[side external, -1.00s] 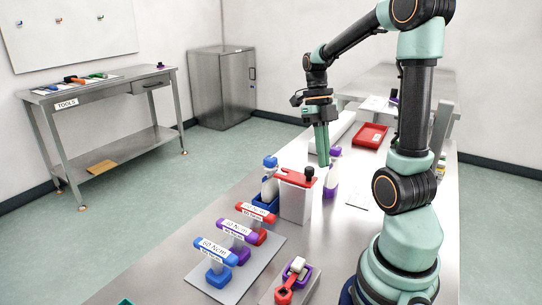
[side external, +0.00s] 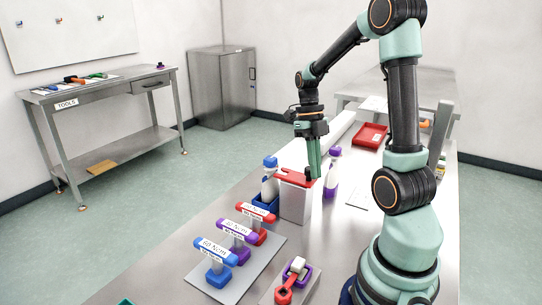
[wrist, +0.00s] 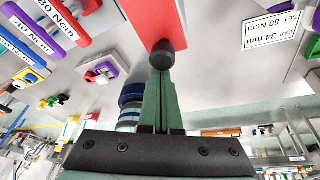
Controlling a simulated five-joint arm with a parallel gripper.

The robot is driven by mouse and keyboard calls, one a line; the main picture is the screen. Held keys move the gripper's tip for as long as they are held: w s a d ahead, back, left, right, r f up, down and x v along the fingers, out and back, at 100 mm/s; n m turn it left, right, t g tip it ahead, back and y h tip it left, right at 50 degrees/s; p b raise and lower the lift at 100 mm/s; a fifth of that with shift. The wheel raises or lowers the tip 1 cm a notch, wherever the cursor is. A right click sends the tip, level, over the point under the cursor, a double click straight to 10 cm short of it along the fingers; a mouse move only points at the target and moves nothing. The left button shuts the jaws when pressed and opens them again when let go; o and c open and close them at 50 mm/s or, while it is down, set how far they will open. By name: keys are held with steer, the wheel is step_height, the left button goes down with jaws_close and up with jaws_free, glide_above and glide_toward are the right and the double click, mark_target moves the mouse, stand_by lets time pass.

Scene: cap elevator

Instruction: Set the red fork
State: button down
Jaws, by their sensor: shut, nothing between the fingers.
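A flat red piece with a black knob, which looks like the red fork (side external: 291,175), lies on top of a pale upright block (side external: 294,204). It also shows in the wrist view (wrist: 152,18), with its black knob (wrist: 162,53) near the picture's middle. My gripper (side external: 314,176) points down beside the knob, at the right end of the red piece. Its green fingers (wrist: 161,74) are shut and empty, with their tips close to the knob. I cannot tell whether they touch it.
A bottle in a blue holder (side external: 264,207) stands left of the block, and a purple-capped bottle (side external: 331,180) stands close on the right. Several labelled T-handles (side external: 236,228) stand on a grey plate in front. A red tray (side external: 371,135) lies further back.

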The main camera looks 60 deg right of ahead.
steer(key=shift+w, duration=1.35)
steer(key=shift+s, duration=0.15)
